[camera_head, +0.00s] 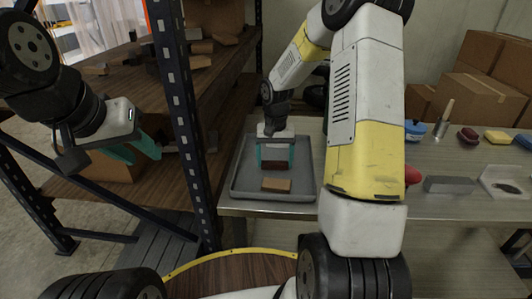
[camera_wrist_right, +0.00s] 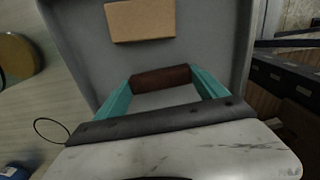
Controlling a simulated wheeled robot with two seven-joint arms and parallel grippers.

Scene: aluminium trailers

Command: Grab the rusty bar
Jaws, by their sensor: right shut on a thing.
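The rusty bar (camera_wrist_right: 160,76) is a dark reddish-brown block. It sits between the teal fingers of my right gripper (camera_wrist_right: 163,84) in the right wrist view, which are shut on its two ends. In the head view my right gripper (camera_head: 275,160) points down over the grey tray (camera_head: 303,165), with the rusty bar (camera_head: 274,165) between its fingertips. I cannot tell whether the bar touches the tray floor. My left gripper (camera_head: 134,150) is at the left, in front of the wooden shelf, with its teal fingers apart and nothing between them.
A tan block (camera_head: 276,185) lies in the tray, in front of the rusty bar. A dark shelf post (camera_head: 178,110) stands between my left gripper and the tray. On the table to the right are a grey block (camera_head: 448,184), a red object (camera_head: 412,175) and several smaller things. Cardboard boxes (camera_head: 465,95) stand behind.

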